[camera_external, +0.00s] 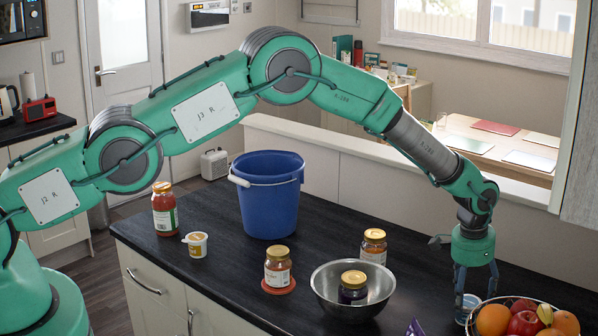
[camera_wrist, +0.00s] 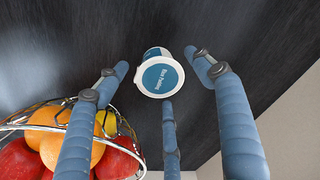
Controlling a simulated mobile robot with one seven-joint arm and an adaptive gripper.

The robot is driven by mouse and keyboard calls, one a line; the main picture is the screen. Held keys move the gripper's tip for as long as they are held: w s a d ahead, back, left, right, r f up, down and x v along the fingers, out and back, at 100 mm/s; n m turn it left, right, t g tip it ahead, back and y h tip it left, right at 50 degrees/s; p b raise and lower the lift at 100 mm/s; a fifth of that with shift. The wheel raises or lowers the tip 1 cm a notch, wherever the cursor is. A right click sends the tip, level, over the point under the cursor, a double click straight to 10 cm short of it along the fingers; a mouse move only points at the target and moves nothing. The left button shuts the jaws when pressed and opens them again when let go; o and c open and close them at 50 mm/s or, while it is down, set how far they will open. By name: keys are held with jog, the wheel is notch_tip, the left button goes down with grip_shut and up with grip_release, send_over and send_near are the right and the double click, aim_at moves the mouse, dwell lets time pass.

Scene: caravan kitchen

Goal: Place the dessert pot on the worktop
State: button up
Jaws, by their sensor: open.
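A small white dessert pot with a blue lid reading "Rice Pudding" (camera_wrist: 160,76) is between my gripper's fingers in the wrist view. In the external view the pot (camera_external: 467,306) shows below my gripper, just left of the fruit bowl. It appears to stand on the dark worktop (camera_external: 330,234). My gripper (camera_external: 476,284) points down over the pot, its three blue fingers (camera_wrist: 163,80) spread around it with visible gaps. A second small white pot with an orange label (camera_external: 197,246) stands at the worktop's left.
A wire fruit bowl (camera_wrist: 135,137) with oranges and apples (camera_external: 524,322) is close beside my gripper. Jars (camera_external: 277,266) (camera_external: 374,247) (camera_external: 164,212) and a blue bucket (camera_external: 268,205) stand farther left.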

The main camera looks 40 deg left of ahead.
notch_tip(320, 180, up, 10)
jog(key=s+b, duration=0.1)
jog(key=shift+a+r, duration=0.25)
jog(key=shift+a, duration=0.1)
dwell(0.8)
